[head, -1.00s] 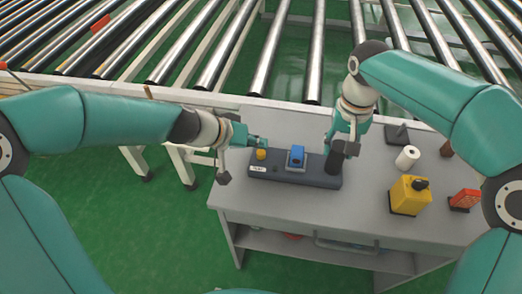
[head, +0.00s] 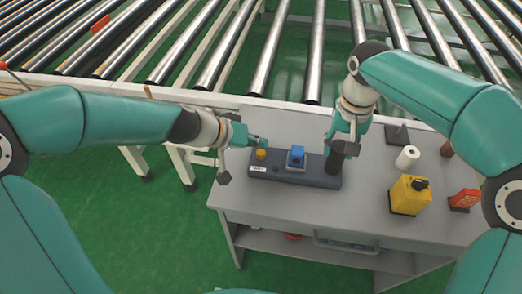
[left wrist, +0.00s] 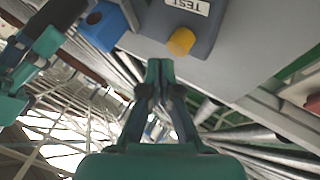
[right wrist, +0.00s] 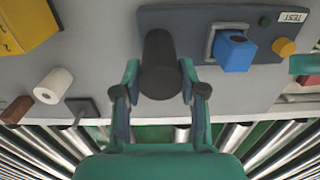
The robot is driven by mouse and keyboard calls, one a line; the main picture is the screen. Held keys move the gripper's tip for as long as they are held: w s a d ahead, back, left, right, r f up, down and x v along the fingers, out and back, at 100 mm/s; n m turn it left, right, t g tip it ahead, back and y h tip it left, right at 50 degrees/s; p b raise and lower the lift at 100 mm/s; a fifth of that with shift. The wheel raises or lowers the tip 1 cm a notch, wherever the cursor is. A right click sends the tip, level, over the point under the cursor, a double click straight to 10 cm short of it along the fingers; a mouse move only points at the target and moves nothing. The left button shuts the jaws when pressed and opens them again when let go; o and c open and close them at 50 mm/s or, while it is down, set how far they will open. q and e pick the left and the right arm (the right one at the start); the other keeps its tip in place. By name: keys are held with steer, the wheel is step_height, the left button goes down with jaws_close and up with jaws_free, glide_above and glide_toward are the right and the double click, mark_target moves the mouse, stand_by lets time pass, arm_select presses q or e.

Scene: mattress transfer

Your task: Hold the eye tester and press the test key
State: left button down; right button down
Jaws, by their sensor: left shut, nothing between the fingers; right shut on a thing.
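The eye tester is a dark grey-blue base (head: 318,178) on the table, with a blue block (head: 296,157), a yellow key (head: 261,154) beside a TEST label, and an upright black cylinder (head: 332,164). In the right wrist view, my right gripper (right wrist: 160,72) is shut around the black cylinder (right wrist: 160,50). My left gripper (head: 263,142) is shut and empty, close to the yellow key. In the left wrist view its closed fingertips (left wrist: 160,64) are apart from the yellow key (left wrist: 181,41); the TEST label (left wrist: 188,5) shows above it.
The grey table (head: 365,213) also holds a yellow container (head: 408,196), a white roll (head: 407,157), a red box (head: 464,199), a brown block (head: 447,148) and a dark stand (head: 398,133), all to the right of the tester. A roller conveyor (head: 265,60) runs behind the table.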

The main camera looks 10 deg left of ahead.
mark_target(258, 152)
arm_select(q)
steer(key=shift+f, duration=1.25)
arm_select(e)
steer(key=shift+r, duration=0.1)
stand_by(1.0)
stand_by(0.3)
arm_select(q)
steer(key=shift+r, duration=1.35)
steer(key=shift+r, duration=2.5)
arm_select(e)
steer(key=c, duration=0.6)
jaws_free()
